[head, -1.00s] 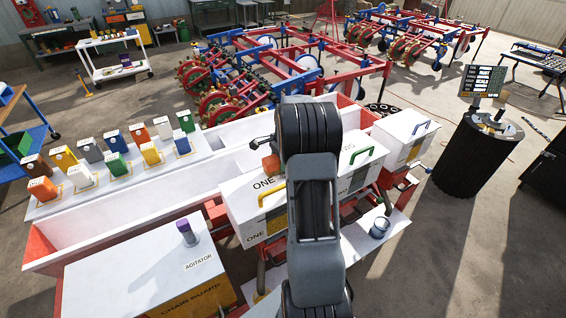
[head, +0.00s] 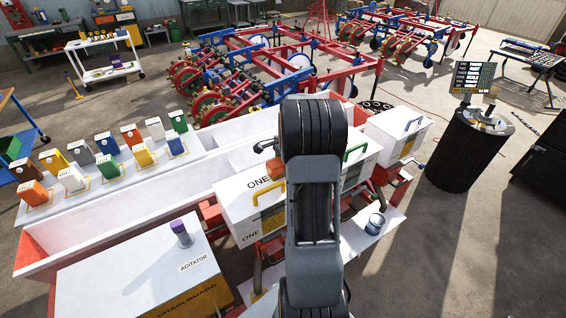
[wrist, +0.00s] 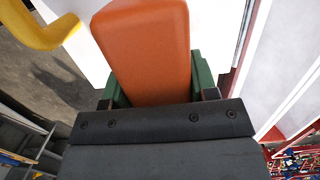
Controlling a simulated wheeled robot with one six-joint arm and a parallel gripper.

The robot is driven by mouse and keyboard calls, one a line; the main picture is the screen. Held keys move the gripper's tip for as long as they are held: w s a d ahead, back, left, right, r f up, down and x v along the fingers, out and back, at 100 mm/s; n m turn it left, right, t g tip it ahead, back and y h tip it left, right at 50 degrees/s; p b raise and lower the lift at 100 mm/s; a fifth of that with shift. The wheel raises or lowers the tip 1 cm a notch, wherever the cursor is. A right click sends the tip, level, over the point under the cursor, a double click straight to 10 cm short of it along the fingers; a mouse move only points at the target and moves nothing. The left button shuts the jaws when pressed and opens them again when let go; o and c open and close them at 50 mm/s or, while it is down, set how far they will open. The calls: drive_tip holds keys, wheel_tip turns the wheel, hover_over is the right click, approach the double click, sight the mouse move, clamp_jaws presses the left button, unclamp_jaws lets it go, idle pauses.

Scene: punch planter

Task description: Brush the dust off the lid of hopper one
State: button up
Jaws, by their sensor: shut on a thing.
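Hopper one (head: 237,203) is a white box marked ONE, with a yellow handle (head: 268,191) on its lid (head: 238,187). My arm hides its right part. My gripper (wrist: 154,88) has green fingers, shut on an orange block-shaped brush handle (wrist: 145,45). In the head view a bit of the orange handle (head: 275,168) shows over the lid's far side, beside my arm. In the wrist view the yellow handle (wrist: 42,32) is at the upper left, with white lid (wrist: 88,52) beside it. The bristles are hidden, so I cannot tell whether they touch. I cannot make out dust.
A blue-grey cup (head: 375,224) sits on the white ledge. The agitator box (head: 130,265) is at front left. Several coloured containers (head: 108,165) stand behind the trough.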

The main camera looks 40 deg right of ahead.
drive_tip(key=shift+s+a, duration=0.15)
drive_tip(key=shift+s, duration=0.8)
drive_tip(key=shift+s+a, duration=0.1)
drive_tip(key=shift+s, duration=0.85)
drive_tip(key=shift+r, duration=0.2)
drive_tip(key=shift+r+p, duration=2.2)
drive_tip(key=shift+r, duration=0.7)
drive_tip(key=shift+r, duration=0.1)
wheel_tip(320, 180, up, 3)
drive_tip(key=shift+f+p, duration=0.1)
drive_tip(key=shift+p, duration=1.1)
